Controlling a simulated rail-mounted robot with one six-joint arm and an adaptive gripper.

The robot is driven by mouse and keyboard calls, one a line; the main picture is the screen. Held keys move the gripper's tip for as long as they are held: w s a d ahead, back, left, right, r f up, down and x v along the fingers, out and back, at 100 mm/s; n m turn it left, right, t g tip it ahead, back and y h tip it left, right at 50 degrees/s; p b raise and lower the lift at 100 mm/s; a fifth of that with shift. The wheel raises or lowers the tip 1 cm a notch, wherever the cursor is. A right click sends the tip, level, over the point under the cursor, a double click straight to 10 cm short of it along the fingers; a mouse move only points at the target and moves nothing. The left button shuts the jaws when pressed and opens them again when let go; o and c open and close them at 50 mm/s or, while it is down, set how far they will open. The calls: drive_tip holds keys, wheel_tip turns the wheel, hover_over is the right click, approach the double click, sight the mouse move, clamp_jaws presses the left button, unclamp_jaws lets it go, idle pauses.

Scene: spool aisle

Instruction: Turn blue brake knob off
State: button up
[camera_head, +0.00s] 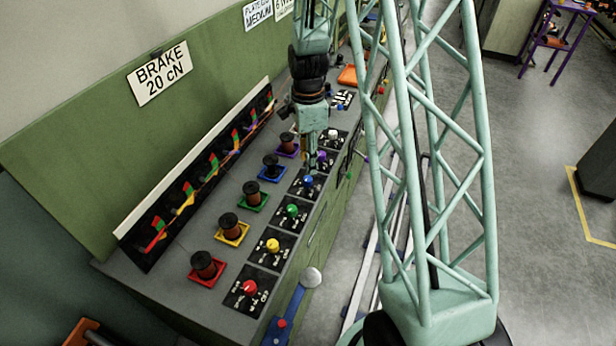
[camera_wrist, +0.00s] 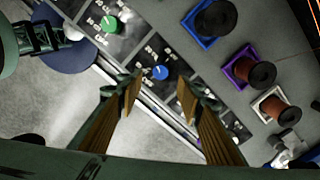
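The blue brake knob (camera_head: 308,181) sits on a black plate in the row of knobs along the bench's front. In the wrist view the blue knob (camera_wrist: 160,72) lies between and beyond the two fingertips, with white lettering around it. My gripper (camera_wrist: 156,92) is open and empty, its wood-coloured fingers spread to either side of the knob in that view. In the head view my gripper (camera_head: 311,160) hangs over the bench close to the blue knob. I cannot tell the exact gap between them. The knob's pointer direction is too small to read.
A green knob (camera_head: 292,210), a yellow knob (camera_head: 272,245) and a red knob (camera_head: 250,287) line the same row; a purple knob (camera_head: 321,156) is on the other side. Spools such as the one on the blue tray (camera_head: 259,175) stand behind. A sign (camera_head: 160,73) reads "BRAKE 20 cN".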

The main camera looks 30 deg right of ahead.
sight(308, 179)
drive_tip(key=shift+f, duration=3.8)
drive_tip(key=shift+c, duration=0.7)
drive_tip(key=c, duration=0.7)
